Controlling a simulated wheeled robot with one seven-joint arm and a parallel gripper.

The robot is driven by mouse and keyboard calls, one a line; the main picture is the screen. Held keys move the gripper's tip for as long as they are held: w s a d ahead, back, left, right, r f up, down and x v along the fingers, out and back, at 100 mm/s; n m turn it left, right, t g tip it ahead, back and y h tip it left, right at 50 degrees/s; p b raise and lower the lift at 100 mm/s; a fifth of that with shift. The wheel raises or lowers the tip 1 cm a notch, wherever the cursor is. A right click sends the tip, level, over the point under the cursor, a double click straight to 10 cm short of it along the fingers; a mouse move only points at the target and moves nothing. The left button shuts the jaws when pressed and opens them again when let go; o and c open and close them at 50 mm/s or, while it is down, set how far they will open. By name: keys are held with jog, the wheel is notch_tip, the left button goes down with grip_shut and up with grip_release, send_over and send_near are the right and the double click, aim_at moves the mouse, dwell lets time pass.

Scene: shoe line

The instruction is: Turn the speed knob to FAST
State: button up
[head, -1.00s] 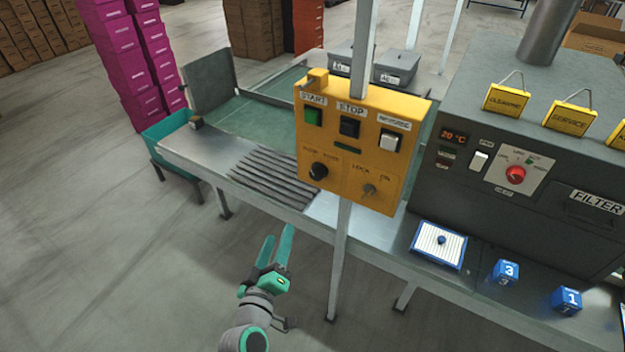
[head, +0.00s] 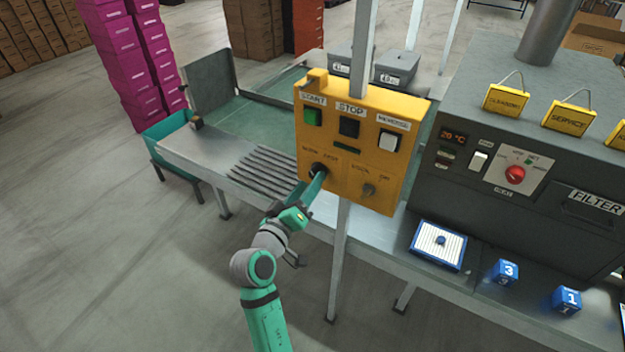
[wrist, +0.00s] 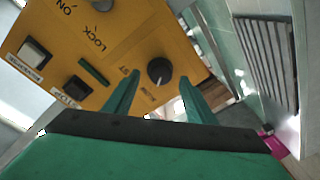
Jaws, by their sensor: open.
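The black speed knob (head: 318,169) is at the lower left of the yellow control panel (head: 392,190), below the SLOW and FAST labels. In the head view my gripper (head: 312,186) is in front of the knob and hides part of it. The knob also shows in the wrist view (wrist: 159,70), with its pale pointer mark on the lower side, nearer the SLOW lettering. In that view my gripper (wrist: 160,98) has its two green fingers apart, with the knob beyond the gap between the tips. I cannot tell whether a finger touches it.
The panel also carries a green START button (head: 313,117), a black STOP button (head: 349,127), a white REVERSE button (head: 389,141) and a LOCK/ON switch (head: 369,190). A metal post (head: 340,255) supports it. The roller conveyor (head: 270,177) lies behind.

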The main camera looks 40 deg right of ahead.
jog(key=shift+x, duration=1.35)
jog(key=shift+c, duration=0.3)
jog(key=c, duration=1)
jog(key=shift+m, duration=0.3)
jog(key=m, duration=0.7)
jog(key=m+h, duration=0.1)
jog(key=m, duration=0.5)
jog(key=shift+f+m, duration=0.25)
jog(key=shift+m, duration=0.15)
jog(key=shift+g+h, duration=0.3)
